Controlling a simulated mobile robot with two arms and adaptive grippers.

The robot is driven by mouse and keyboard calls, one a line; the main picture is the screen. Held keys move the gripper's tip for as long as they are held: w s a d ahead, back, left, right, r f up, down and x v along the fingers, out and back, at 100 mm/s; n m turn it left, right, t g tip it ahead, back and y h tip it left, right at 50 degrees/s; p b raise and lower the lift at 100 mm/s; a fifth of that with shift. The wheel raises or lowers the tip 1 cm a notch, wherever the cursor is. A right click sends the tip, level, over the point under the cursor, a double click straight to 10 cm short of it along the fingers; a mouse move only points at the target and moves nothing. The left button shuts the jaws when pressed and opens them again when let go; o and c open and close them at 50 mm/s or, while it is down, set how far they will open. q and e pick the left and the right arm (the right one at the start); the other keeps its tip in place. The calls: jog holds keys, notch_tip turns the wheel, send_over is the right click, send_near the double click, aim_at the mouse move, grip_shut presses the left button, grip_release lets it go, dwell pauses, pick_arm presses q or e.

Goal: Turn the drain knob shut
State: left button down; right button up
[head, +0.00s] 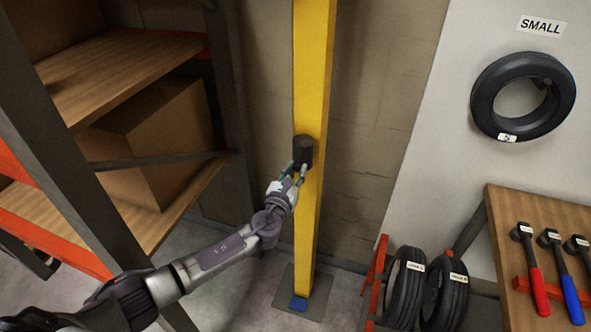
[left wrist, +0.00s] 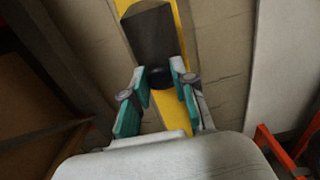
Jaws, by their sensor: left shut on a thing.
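A dark round knob (head: 303,150) sits on the front of a yellow upright post (head: 312,60) in the head view. My left gripper (head: 297,168) reaches up to it from the lower left, its fingers at the knob's lower part. In the left wrist view the dark knob body (left wrist: 150,38) stands out against the post, and a smaller black end (left wrist: 159,77) lies between the two teal-padded fingers (left wrist: 160,85), which are shut on it. Which way the knob is turned cannot be told. My right gripper is not in view.
A shelf rack (head: 125,45) with a cardboard box (head: 150,140) stands close on the left, beside my left arm. On the right are tyres (head: 405,285) in a red rack and a wooden bench (head: 540,215) with several mallets. A tyre (head: 484,95) hangs on the white panel.

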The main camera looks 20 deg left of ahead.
pick_arm(q)
jog(key=shift+f, duration=0.15)
jog(key=c, duration=1.2)
grip_release()
jog(key=shift+o, duration=1.4)
jog(key=shift+s, duration=0.15)
jog(key=s, duration=1.1)
jog(key=shift+s+a, duration=0.2)
jog(key=shift+s, duration=0.2)
